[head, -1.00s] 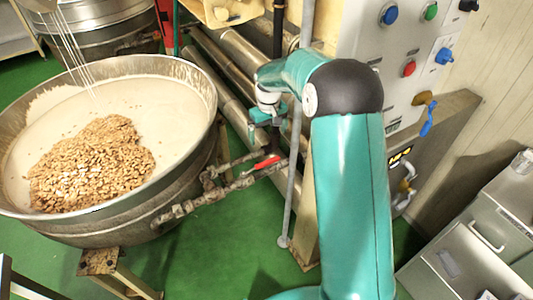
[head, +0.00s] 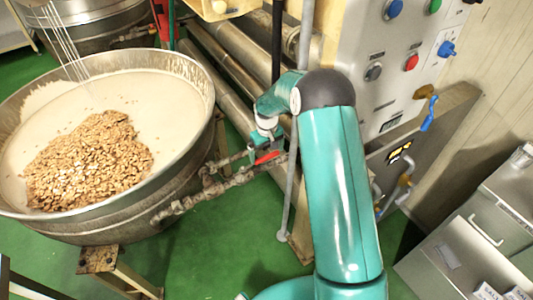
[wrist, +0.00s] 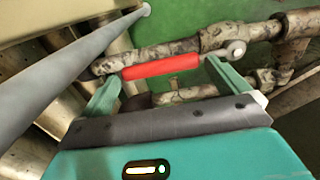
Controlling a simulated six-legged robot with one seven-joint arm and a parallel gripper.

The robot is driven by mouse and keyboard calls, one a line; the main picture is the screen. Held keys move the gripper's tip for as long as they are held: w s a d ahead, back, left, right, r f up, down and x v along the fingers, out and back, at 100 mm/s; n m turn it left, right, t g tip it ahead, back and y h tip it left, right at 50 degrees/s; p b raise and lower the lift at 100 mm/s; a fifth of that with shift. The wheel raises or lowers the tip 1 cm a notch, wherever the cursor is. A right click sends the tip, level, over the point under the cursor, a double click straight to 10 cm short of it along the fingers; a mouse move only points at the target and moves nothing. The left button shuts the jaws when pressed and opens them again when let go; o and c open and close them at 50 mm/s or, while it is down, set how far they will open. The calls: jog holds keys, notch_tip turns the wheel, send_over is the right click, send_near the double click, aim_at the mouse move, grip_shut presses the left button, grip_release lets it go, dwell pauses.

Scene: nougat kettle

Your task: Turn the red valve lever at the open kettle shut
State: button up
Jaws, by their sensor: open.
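The red valve lever (head: 268,157) sits on a rusty pipe beside the open kettle (head: 130,222), which holds pale mass and a heap of nuts. In the wrist view the red lever (wrist: 160,67) lies crosswise, roughly level, in front of the brown pipework. My gripper (wrist: 163,72) is open, with one teal finger near each end of the lever. I cannot tell whether either finger touches it. In the head view my gripper (head: 264,138) is just above the lever and small, its fingers partly hard to make out.
A thin grey upright pipe (head: 293,190) stands close to the right of the lever; it crosses the wrist view's left side (wrist: 60,72). Thick pipes run behind. A control panel (head: 385,95) and grey cabinet (head: 470,240) stand at right. Green floor is clear below.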

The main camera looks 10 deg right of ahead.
jog(key=shift+w+f, duration=0.1)
jog(key=shift+f, duration=0.85)
jog(key=c, duration=1.1)
jog(key=shift+s+a+m, duration=1.1)
jog(key=shift+s+m, duration=1.05)
jog(key=shift+m, duration=0.9)
jog(key=shift+s+a+m, duration=1.05)
jog(key=shift+s+m, duration=1.1)
jog(key=shift+m, duration=0.85)
jog(key=shift+s+a+m, duration=1.1)
jog(key=shift+s+m, duration=1.05)
jog(key=shift+m, duration=0.9)
